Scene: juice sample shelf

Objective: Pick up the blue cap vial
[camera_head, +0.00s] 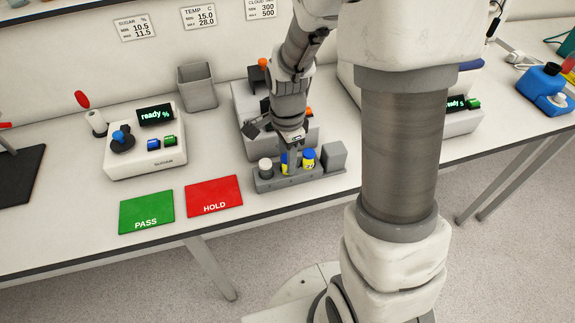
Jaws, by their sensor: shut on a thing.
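A grey rack (322,171) stands near the bench's front edge and holds a row of small vials. My gripper (290,160) points down over the rack and is shut on the middle vial (285,168). Yellow and a bit of blue show on this vial, but my fingers hide most of it, and its cap colour cannot be made out. It still appears to be at the rack. A blue and yellow vial (308,160) stands just right of my gripper. A white-capped vial (265,167) stands just left of it.
Green PASS (146,212) and red HOLD (214,197) mats lie left of the rack. A meter reading "ready %" (145,150) and a grey bin (197,88) stand behind them. A grey device is close behind my gripper.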

